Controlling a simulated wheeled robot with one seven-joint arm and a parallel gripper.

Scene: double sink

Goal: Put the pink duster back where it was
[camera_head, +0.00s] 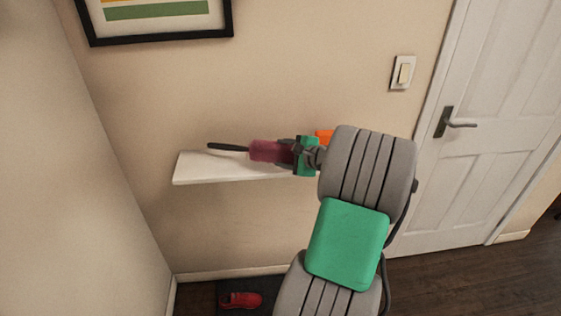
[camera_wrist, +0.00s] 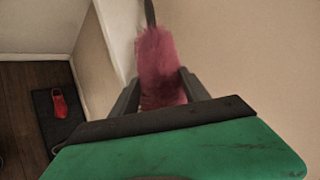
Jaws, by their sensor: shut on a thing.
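The pink duster (camera_head: 269,151) has a fluffy pink head and a dark handle that points left. In the head view it is at the white wall shelf (camera_head: 195,168), over or on its top; I cannot tell whether it touches the shelf. My gripper (camera_head: 292,152) comes from the right and is shut on the duster's pink head. In the wrist view the duster (camera_wrist: 160,65) lies between my two dark fingers (camera_wrist: 160,95), with its handle pointing away to the top. The part of the head nearest my palm is hidden.
An orange thing (camera_head: 324,136) shows behind my wrist, partly hidden, near the shelf's right part. A framed picture (camera_head: 155,38) hangs above. A light switch (camera_head: 403,73) and a white door (camera_head: 500,130) are at right. A red shoe (camera_head: 241,299) lies on a dark mat below.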

